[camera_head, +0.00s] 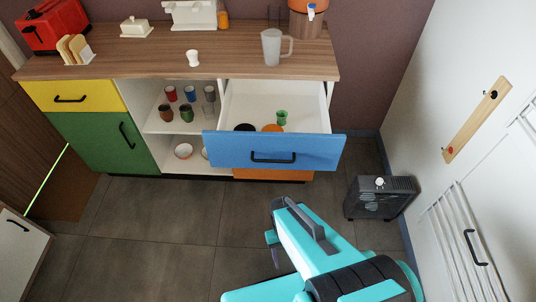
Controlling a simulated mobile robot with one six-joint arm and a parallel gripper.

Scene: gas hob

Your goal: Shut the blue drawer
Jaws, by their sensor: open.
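The blue drawer (318,150) is pulled out from the right part of the cabinet under the wooden counter. Its front has a black bar handle (273,157). Its white inside shows, with a green cup (281,118), an orange round thing and a black round thing in it. My teal arm reaches in from the bottom right. My gripper (274,232) is at its far end, below and in front of the drawer front in the picture, apart from it. It is open and looks empty; its fingers are partly hidden by the arm.
An orange front (273,175) lies under the drawer. Open shelves (165,143) with cups and bowls are to its left, then a green door (90,143) and yellow drawer (70,97). A dark heater (380,198) stands on the right. Grey floor in front is clear.

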